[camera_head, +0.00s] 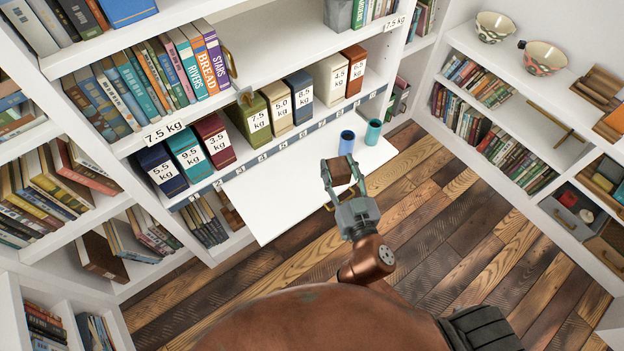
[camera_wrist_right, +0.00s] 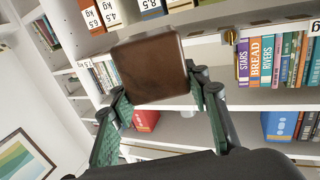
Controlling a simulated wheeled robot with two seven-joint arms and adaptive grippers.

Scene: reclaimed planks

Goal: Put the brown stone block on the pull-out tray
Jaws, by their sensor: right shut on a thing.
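The brown stone block (camera_head: 340,171) is between the fingers of my right gripper (camera_head: 338,173), which is shut on it. In the right wrist view the block (camera_wrist_right: 149,68) fills the space between the two green-padded fingers (camera_wrist_right: 155,95). The white pull-out tray (camera_head: 270,205) extends from the shelf unit. In the head view the block appears over the tray's right part; how high it is above the surface I cannot tell. My left gripper is in neither view.
A blue cup (camera_head: 346,142) and a teal cup (camera_head: 373,132) stand at the tray's far right end. Several weight-labelled boxes, such as the green one (camera_head: 247,121), line the shelf behind. The left and middle of the tray are clear.

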